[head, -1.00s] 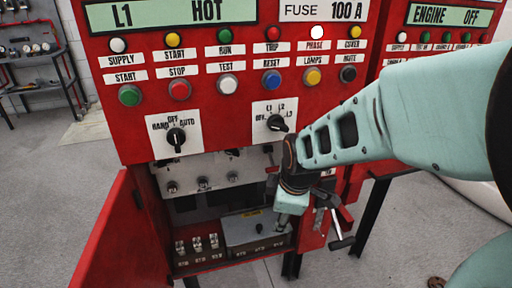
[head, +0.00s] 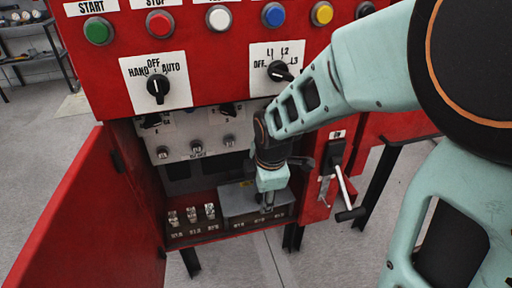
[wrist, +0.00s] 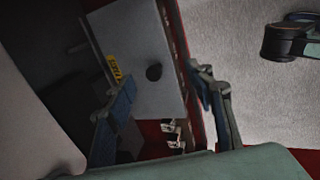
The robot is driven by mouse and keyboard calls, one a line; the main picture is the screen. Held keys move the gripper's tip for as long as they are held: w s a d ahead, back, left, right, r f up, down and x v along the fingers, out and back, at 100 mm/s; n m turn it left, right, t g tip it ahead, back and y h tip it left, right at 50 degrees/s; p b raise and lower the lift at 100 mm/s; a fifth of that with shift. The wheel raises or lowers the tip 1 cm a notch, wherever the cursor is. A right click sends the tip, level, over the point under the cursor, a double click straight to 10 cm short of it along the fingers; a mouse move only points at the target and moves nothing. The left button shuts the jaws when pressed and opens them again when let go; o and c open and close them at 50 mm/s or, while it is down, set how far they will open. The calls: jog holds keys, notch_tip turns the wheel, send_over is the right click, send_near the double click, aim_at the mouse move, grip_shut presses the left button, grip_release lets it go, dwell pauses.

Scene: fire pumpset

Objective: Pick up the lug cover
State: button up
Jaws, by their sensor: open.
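The lug cover (head: 232,200) is a grey box lid lying in the bottom of the open red cabinet. In the wrist view the lug cover (wrist: 135,40) shows its flat grey top, a round black knob (wrist: 154,72) and a yellow label (wrist: 114,68). My gripper (head: 267,203) is over the right part of the cover and hides some of it. In the wrist view my gripper (wrist: 163,84) is open, one finger on each side of the knob in the picture, with nothing held. I cannot tell how far the fingertips are from the knob.
Terminal lugs (head: 191,214) stand left of the cover. The red cabinet door (head: 75,220) hangs open on the left. Rotary switches (head: 158,88) are on the panel above. A lever handle (head: 343,190) sticks out right of my gripper.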

aim_at(259, 199)
jog(key=b+x, duration=0.2)
jog(key=x, duration=0.2)
jog(key=shift+a+f, duration=0.15)
jog(key=shift+f, duration=0.1)
jog(key=shift+r, duration=0.1)
grip_shut()
jog(key=shift+r, duration=0.1)
